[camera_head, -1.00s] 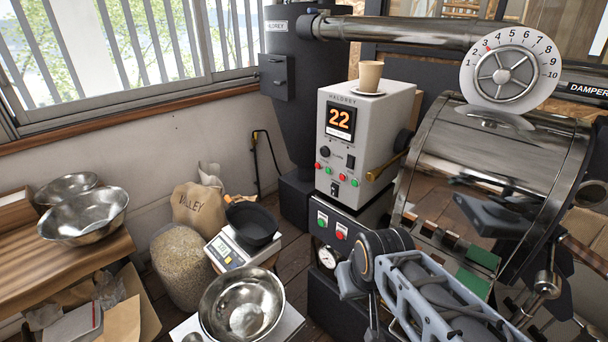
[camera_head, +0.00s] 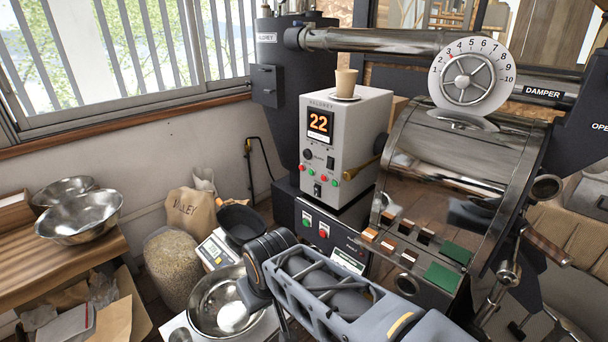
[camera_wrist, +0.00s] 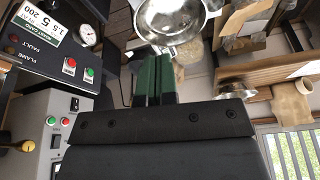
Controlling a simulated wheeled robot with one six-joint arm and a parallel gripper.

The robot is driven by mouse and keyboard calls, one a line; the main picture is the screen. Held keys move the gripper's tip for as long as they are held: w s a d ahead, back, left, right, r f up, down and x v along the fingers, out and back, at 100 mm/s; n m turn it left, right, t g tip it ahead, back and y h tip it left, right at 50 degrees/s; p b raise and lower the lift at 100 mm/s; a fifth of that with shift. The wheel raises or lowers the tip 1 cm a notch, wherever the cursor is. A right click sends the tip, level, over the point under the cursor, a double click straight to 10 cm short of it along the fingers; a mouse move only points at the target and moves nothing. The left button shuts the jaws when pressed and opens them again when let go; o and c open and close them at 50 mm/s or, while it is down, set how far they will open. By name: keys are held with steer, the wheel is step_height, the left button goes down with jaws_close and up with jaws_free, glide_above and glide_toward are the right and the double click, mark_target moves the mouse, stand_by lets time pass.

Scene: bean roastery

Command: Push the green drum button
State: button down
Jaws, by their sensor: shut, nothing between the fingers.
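A green button (camera_head: 306,219) sits beside a red button (camera_head: 323,230) on the dark lower panel. In the wrist view a green button (camera_wrist: 97,61) and a red one (camera_wrist: 89,72) show on that panel, at left. More small green and red buttons (camera_wrist: 65,121) are on the pale control box (camera_head: 342,140); I cannot read which is labelled drum. My gripper (camera_wrist: 157,56) is shut and empty in the wrist view, right of the panel and apart from it, with a steel bowl beyond its tips. In the head view the fingers are hidden behind my arm.
A paper cup (camera_head: 346,82) stands on top of the control box. The steel roaster drum (camera_head: 450,165) is to the right, with a brass-coloured handle (camera_head: 362,170) beside it. A steel bowl (camera_head: 205,310), a scale (camera_head: 214,250) and a burlap sack (camera_head: 190,213) stand at the lower left.

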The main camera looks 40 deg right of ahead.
mark_target(311, 172)
steer(key=w+d+t+h+b, duration=0.1)
steer(key=w+d+t+b, duration=0.3)
steer(key=w, duration=0.8)
steer(key=w+d+t+h+b, duration=0.1)
steer(key=w+d+t+b, duration=0.35)
steer(key=w, duration=0.65)
steer(key=w+d+m+t+h+b, duration=0.1)
steer(key=w+d+t+h+b, duration=0.1)
steer(key=w+d+h, duration=0.3)
steer(key=w+d+t+h+b, duration=0.3)
steer(key=w+d+h+b, duration=0.1)
steer(key=d, duration=0.8)
steer(key=shift+w+f+m+h, duration=0.25)
steer(key=shift+w+m+h, duration=0.15)
steer(key=shift+h, duration=0.5)
steer(key=shift+d, duration=0.15)
steer(key=w+d+p, duration=0.1)
steer(key=d, duration=0.7)
steer(key=shift+w+d, duration=0.2)
steer(key=shift+w, duration=0.1)
steer(key=shift+d, duration=0.15)
